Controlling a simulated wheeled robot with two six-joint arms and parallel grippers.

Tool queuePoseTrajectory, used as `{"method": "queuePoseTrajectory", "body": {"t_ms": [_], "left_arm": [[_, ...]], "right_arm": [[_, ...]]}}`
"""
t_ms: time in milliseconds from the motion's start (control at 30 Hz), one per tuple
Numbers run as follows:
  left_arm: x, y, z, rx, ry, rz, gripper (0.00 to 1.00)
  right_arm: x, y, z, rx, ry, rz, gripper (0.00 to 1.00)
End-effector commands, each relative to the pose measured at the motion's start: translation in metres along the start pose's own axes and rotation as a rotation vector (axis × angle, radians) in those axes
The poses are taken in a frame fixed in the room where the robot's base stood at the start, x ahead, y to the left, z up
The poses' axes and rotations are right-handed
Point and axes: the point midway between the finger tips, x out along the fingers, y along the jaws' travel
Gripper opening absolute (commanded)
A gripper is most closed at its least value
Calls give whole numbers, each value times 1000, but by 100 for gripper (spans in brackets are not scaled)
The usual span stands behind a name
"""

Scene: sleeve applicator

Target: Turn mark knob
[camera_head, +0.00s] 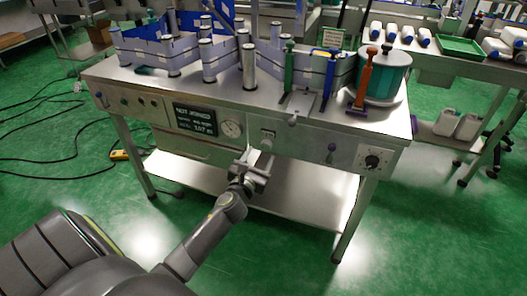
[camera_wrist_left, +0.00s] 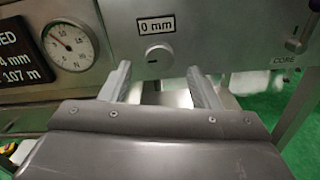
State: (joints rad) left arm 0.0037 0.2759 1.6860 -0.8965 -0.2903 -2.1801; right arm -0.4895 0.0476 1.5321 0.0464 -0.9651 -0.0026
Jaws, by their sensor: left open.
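A metal knob (camera_wrist_left: 158,54) sits on the machine's front panel under a "0 mm" label (camera_wrist_left: 156,25) in the left wrist view. It also shows in the head view (camera_head: 267,143). No "mark" wording is legible on it. My left gripper (camera_wrist_left: 160,76) is open and empty, its two fingers pointing at the panel on either side of the knob, slightly below it. The fingers appear apart from the knob. In the head view the left gripper (camera_head: 252,168) is just below and in front of the panel. My right gripper is not in view.
A round gauge (camera_wrist_left: 71,46) and dark display (camera_head: 194,121) are left of the knob. To its right are a small lever (camera_head: 331,150) and a black dial knob (camera_head: 373,160). The machine's lower shelf (camera_head: 300,195) lies below. Cables (camera_head: 50,125) lie on the floor.

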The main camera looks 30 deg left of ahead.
Motion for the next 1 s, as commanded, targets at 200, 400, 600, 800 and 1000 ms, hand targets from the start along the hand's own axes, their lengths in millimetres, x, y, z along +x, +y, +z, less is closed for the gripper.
{"method": "queuePoseTrajectory", "body": {"t_ms": [200,400,600,800,1000], "left_arm": [[31,0,-1,0,0,0,56],[41,0,0,-1,1,0,56],[42,0,0,-1,1,0,56],[41,0,0,0,1,0,37],[41,0,0,-1,0,0,11]], "right_arm": [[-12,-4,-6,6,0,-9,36],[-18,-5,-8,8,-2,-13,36],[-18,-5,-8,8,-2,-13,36],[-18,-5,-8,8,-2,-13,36],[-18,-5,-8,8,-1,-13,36]]}}
